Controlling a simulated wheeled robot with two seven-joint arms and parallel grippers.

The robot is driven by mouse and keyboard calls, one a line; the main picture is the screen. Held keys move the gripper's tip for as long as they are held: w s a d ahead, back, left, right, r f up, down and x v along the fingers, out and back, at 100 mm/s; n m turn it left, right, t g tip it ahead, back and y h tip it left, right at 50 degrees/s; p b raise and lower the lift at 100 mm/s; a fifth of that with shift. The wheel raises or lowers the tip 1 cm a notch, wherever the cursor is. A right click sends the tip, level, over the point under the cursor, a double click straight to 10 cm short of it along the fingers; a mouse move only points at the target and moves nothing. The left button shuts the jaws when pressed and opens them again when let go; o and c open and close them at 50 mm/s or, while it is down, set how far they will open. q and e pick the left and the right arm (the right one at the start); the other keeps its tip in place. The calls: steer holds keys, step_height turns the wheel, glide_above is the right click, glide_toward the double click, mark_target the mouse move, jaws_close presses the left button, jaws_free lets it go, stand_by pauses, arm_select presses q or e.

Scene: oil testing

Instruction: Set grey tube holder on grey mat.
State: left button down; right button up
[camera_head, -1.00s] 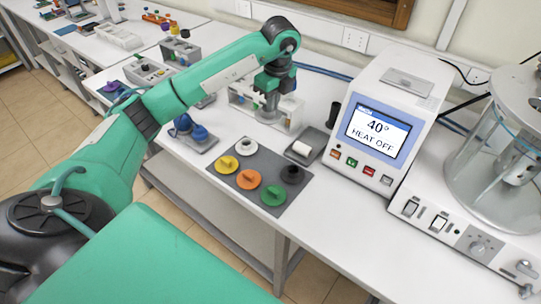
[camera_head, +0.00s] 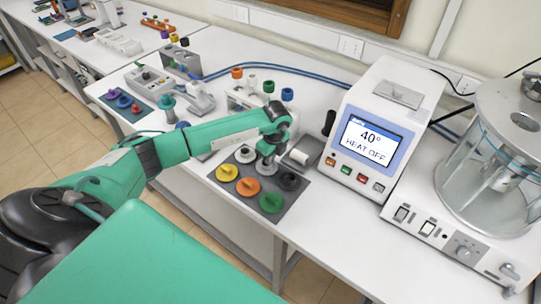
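The grey mat (camera_head: 230,194) lies on the front part of the white bench. My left gripper (camera_head: 266,164) points down over the mat, between the white and black holders. The grey tube holder (camera_head: 266,170) shows as a light grey piece at its fingertips, low over the mat or touching it. The fingers look shut on it, though they are small and partly hidden. My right gripper is not in view.
A small tray with a white cylinder (camera_head: 299,156) sits just behind the mat. A rack with coloured caps (camera_head: 245,97) stands behind my wrist. The heater with a screen (camera_head: 368,140) and a glass vessel (camera_head: 490,160) stand at right. A blue mat (camera_head: 133,113) lies at left.

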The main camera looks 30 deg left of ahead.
mark_target(274, 166)
arm_select(q)
steer(key=shift+f, duration=0.15)
steer(key=shift+f, duration=0.1)
steer(key=c, duration=1.6)
jaws_free()
step_height(274, 166, up, 12)
steer(key=d+b, duration=0.1)
steer(key=b, duration=0.3)
steer(key=shift+s+d+b, duration=0.15)
steer(key=shift+d+b, duration=0.05)
steer(key=shift+b, duration=0.15)
